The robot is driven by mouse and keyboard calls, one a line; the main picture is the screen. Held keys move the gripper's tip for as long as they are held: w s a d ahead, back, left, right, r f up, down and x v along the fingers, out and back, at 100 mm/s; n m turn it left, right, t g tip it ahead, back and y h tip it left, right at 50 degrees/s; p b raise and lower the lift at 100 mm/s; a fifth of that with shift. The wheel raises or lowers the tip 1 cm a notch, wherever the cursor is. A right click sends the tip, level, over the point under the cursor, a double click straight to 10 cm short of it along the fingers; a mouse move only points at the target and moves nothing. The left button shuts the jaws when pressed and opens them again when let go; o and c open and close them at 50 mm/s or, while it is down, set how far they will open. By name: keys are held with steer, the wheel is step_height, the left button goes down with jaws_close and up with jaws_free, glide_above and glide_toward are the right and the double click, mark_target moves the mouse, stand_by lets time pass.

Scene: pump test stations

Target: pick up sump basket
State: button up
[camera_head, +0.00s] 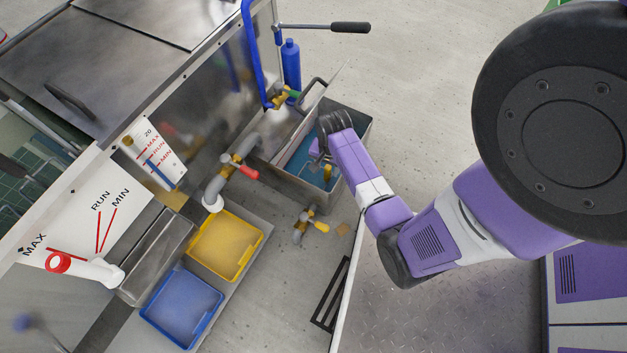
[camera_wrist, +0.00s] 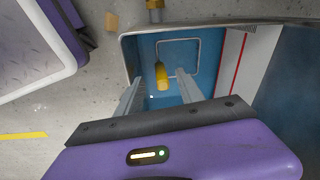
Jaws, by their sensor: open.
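The yellow grip also shows in the head view (camera_head: 327,173). My gripper (camera_wrist: 160,82) is open over the tank, its fingers on either side of the yellow grip. I cannot tell whether they touch it.
A yellow tray (camera_head: 225,245) and a blue tray (camera_head: 181,307) lie left of the tank. Pipes with a red-handled valve (camera_head: 245,171) and a blue bottle (camera_head: 291,65) stand close by. In the wrist view, a white panel with a red line (camera_wrist: 238,62) borders the tank's right side.

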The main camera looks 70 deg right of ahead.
mark_target(327, 174)
steer(key=shift+s+d+f+m+g+y+b, duration=0.15)
steer(key=shift+d+f+m+y+b, duration=0.1)
steer(key=shift+d+f+m+b, duration=0.25)
steer(key=shift+d+f+m+g+y+b, duration=0.15)
steer(key=shift+d+f+m+y+b, duration=0.15)
steer(key=shift+d+b, duration=0.35)
step_height(327, 174, down, 8)
steer(key=b, duration=0.5)
steer(key=shift+r, duration=0.15)
steer(key=shift+w+r, duration=0.1)
steer(key=shift+w, duration=0.1)
jaws_close()
stand_by(0.3)
